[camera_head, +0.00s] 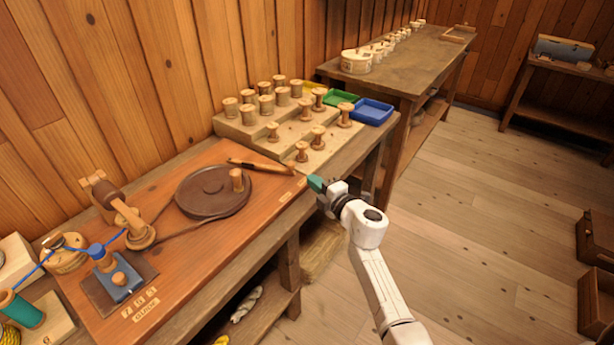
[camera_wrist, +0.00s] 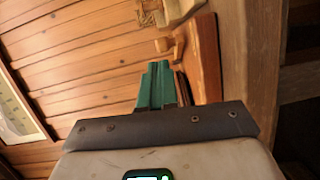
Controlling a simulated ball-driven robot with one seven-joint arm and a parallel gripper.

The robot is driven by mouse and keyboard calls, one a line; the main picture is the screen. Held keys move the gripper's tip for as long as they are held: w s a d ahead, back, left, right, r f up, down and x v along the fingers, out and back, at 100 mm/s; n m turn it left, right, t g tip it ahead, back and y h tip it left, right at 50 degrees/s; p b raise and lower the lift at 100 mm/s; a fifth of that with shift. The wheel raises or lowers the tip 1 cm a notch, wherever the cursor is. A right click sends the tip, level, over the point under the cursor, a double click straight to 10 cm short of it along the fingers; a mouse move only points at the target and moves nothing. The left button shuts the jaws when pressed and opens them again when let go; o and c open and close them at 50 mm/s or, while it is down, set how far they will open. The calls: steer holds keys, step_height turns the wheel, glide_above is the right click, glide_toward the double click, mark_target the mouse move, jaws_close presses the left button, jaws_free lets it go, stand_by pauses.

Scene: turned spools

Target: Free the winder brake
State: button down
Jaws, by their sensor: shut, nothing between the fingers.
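A wooden lever (camera_head: 262,168) with a dark end lies behind the plate, along the board's back right. I cannot tell for sure which part is the brake. My gripper (camera_head: 316,184) has green fingers and is at the board's right front corner, apart from lever and plate. In the wrist view my gripper (camera_wrist: 157,75) is shut and empty, with the orange-brown board (camera_wrist: 208,60) beyond it.
A stepped rack (camera_head: 245,128) of several wooden spools stands right of the board, with green (camera_head: 340,97) and blue (camera_head: 372,111) trays beside it. A blue clamp block (camera_head: 119,280) and a brown arm-like fitting (camera_head: 115,200) stand at left.

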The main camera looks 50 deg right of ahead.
steer(key=s, duration=0.6)
steer(key=shift+d+p, duration=0.2)
steer(key=shift+p, duration=0.15)
steer(key=shift+r, duration=0.15)
